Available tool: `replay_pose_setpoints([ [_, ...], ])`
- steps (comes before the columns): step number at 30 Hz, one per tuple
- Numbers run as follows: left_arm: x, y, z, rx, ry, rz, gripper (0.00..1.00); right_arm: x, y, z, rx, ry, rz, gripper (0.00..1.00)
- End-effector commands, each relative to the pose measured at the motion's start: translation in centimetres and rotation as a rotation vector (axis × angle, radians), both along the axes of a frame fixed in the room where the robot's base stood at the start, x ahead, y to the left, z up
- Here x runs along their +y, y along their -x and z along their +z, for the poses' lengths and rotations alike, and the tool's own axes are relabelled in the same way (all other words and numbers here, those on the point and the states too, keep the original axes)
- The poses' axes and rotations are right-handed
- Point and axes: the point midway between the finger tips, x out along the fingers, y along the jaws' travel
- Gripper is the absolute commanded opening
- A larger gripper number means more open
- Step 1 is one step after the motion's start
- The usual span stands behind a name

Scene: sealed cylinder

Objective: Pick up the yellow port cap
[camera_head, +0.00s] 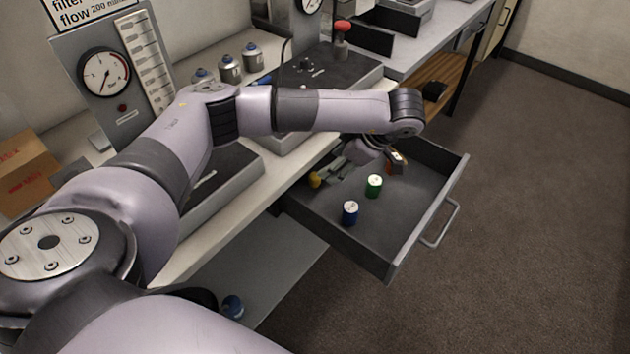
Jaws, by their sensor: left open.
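The yellow port cap (315,180) lies in the open drawer (408,228), near its back left corner. My left gripper (328,174) reaches down into the drawer, with its open fingers close to the right side of the yellow cap. I cannot tell whether they touch it. My left wrist partly hides the gripper from above. A green cap (374,187) and a blue cap (350,213) stand in the drawer in front of the gripper. My right gripper is not in view.
The drawer walls and its handle (440,223) stick out from under the bench. On the bench are a gauge panel (112,70), several small grey cylinders (230,68) and a dark platform (350,68). A cardboard box (25,172) stands at the left. The floor at right is clear.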

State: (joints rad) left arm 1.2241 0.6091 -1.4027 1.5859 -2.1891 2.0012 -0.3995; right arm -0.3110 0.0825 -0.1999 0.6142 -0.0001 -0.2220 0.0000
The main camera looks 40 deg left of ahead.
Motion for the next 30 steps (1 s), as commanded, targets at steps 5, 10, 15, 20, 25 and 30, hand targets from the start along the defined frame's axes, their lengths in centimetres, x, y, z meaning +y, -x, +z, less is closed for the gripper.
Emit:
replay_pose_setpoints([
  [5,1.6,0.0,-2.3,0.001,-0.002,0.002,0.49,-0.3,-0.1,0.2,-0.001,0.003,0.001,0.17],
  [10,2.1,0.0,-3.2,0.0,-0.001,0.0,0.49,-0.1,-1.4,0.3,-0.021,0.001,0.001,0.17],
  [15,3.3,0.1,-5.2,0.003,-0.001,0.002,0.49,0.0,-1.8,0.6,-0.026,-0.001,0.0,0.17],
  [20,4.6,0.1,-7.2,0.001,0.0,0.002,0.49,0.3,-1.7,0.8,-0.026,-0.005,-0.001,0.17],
  [25,5.1,0.1,-8.0,-0.001,0.0,-0.001,0.49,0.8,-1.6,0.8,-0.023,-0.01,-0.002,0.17],
  [30,5.1,0.0,-8.0,-0.002,-0.001,-0.001,0.49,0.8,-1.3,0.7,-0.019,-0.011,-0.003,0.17],
])
